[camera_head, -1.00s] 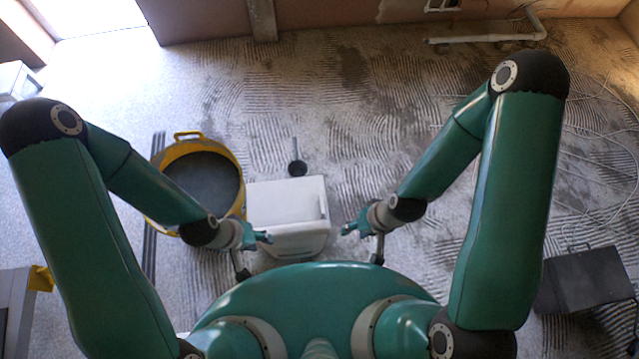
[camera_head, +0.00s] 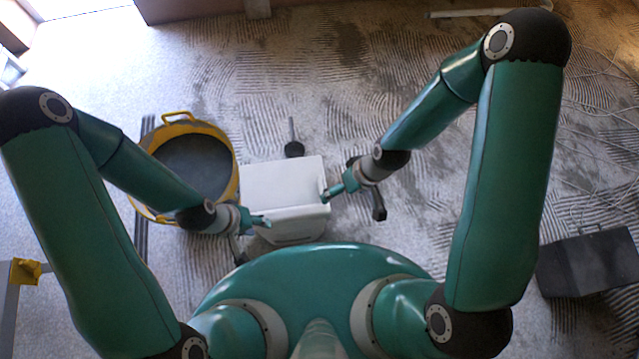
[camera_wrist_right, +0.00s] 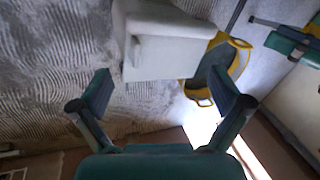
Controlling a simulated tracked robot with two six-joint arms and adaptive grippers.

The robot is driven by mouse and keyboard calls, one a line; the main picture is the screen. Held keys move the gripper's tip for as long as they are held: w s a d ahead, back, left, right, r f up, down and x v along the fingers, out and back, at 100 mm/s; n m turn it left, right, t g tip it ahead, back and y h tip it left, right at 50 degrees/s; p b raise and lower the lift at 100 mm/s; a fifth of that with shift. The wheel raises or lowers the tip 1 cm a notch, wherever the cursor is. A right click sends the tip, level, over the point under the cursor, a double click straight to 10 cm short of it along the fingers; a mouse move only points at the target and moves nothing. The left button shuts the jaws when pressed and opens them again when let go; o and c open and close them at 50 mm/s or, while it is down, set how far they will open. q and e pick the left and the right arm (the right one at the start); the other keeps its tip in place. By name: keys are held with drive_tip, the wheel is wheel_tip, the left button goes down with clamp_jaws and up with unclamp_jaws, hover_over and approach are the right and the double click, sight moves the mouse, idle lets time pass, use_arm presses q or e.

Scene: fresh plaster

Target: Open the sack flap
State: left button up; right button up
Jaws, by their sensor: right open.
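The white sack (camera_head: 283,192) stands on the floor in front of me, between my grippers. A raised strip that looks like its flap (camera_head: 324,181) runs along its right edge. My right gripper (camera_head: 336,188) is at that right edge; I cannot tell whether it touches. In the right wrist view the sack (camera_wrist_right: 172,52) lies ahead, beyond the widely parted, empty fingers of the right gripper (camera_wrist_right: 165,88). My left gripper (camera_head: 258,226) is by the sack's near left corner; its jaw opening is unclear.
A yellow-rimmed round tub (camera_head: 235,180) stands left of the sack, close to my left forearm. A dark round-based tool (camera_head: 294,149) stands behind the sack. A black box (camera_head: 588,262) is at the far right.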

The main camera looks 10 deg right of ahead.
sight(321, 186)
drive_tip(key=w+a+f+n+h+b, duration=0.2)
drive_tip(key=w+f+n+b, duration=0.25)
drive_tip(key=n+b, duration=0.55)
drive_tip(key=w+a+f+n+h+b, duration=0.25)
drive_tip(key=w+n+b, duration=0.3)
drive_tip(key=b, duration=0.95)
drive_tip(key=shift+y, duration=0.25)
drive_tip(key=f+b, duration=0.1)
drive_tip(key=f, duration=0.4)
drive_tip(key=f+b, duration=0.1)
drive_tip(key=f, duration=0.5)
drive_tip(key=f+b, duration=0.2)
drive_tip(key=f, duration=0.3)
drive_tip(key=shift+w+d+f, duration=0.25)
drive_tip(key=shift+w+f, duration=0.05)
drive_tip(key=shift+w, duration=0.1)
